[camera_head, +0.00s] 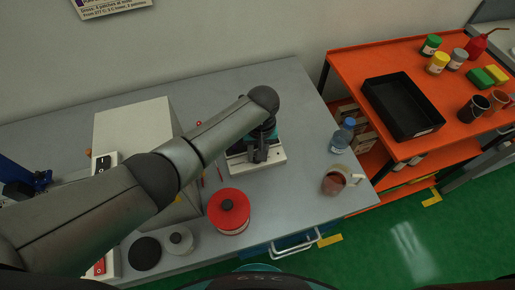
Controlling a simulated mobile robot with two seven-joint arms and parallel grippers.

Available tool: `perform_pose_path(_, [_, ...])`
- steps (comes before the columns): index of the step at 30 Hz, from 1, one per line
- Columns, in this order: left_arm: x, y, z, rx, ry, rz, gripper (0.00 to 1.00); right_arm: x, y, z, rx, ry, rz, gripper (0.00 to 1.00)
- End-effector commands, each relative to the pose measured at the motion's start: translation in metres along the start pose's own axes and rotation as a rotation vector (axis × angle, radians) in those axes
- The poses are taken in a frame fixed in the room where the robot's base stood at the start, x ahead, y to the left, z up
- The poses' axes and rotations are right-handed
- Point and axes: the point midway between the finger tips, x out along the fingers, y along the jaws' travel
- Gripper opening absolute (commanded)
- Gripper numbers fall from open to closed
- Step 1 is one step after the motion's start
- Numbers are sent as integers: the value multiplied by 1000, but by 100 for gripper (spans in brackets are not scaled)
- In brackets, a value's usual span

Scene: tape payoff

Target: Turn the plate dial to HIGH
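A low device with a white base (272,162) stands on the grey bench, right of the middle; it looks like the plate. My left arm comes in from the left and reaches over it. My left gripper (261,153) is right above or against its front part, and its dark fingers are too small to tell whether they are open or shut. The gripper and wrist cover much of the device. I cannot make out the dial or its setting. My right gripper is not in view.
A red lidded container (232,220), a grey knobbed piece (179,243) and a black disc (145,254) stand at the front. A bottle (342,137) and a glass jug (335,182) stand right. An orange cart (352,66) holds a black tray (400,108).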

Motion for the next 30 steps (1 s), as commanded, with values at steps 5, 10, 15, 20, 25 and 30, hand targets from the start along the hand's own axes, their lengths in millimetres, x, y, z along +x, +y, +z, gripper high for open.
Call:
perform_pose_path(5, [-2,0,2,168,3,-2,0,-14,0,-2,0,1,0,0])
perform_pose_path(10, [-2,0,2,329,13,-1,0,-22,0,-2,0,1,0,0])
perform_pose_path(15, [-1,0,2,491,20,0,0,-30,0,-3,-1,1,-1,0])
perform_pose_path(20, [-1,-1,2,643,28,-1,0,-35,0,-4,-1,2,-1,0])
perform_pose_path(25, [0,-1,2,804,36,0,0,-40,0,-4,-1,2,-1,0])
perform_pose_path(30, [0,-1,2,965,44,0,0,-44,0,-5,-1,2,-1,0])
